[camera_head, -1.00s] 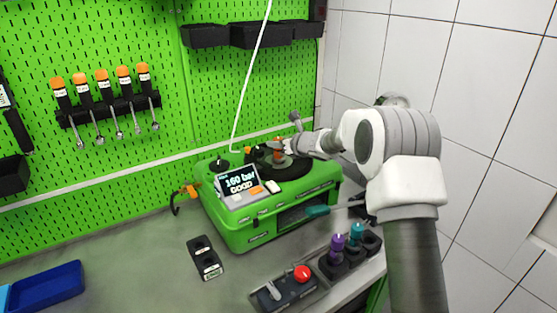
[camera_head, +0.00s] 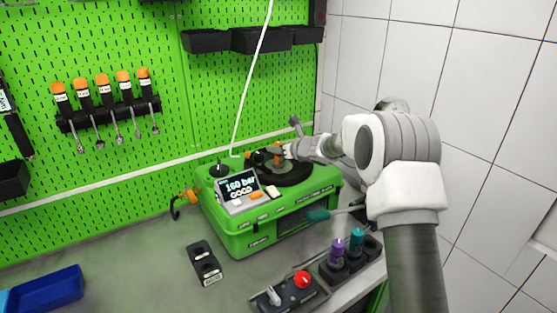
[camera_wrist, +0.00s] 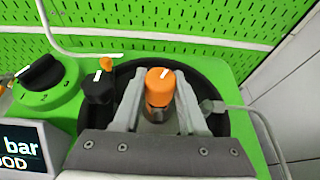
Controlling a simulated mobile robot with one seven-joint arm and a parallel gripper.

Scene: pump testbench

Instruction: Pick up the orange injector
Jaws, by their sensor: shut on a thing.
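The orange injector (camera_wrist: 160,88) stands upright between my gripper's two fingers in the wrist view, its orange cap with a white mark on top. A small part of it also shows in the head view (camera_head: 277,152). My gripper (camera_wrist: 159,108) is shut on it, one finger on each side, over the round black top (camera_wrist: 212,75) of the green test bench. The lower part of the injector is partly hidden by the fingers, and I cannot tell whether it is clear of the bench.
The green bench (camera_head: 240,243) has a screen reading 160 bar (camera_head: 238,186). A black knob (camera_wrist: 99,87) with an orange tip stands left of my gripper. Purple (camera_head: 337,252) and teal (camera_head: 356,240) injectors stand in a black holder at front right. A white hose (camera_head: 250,85) rises behind.

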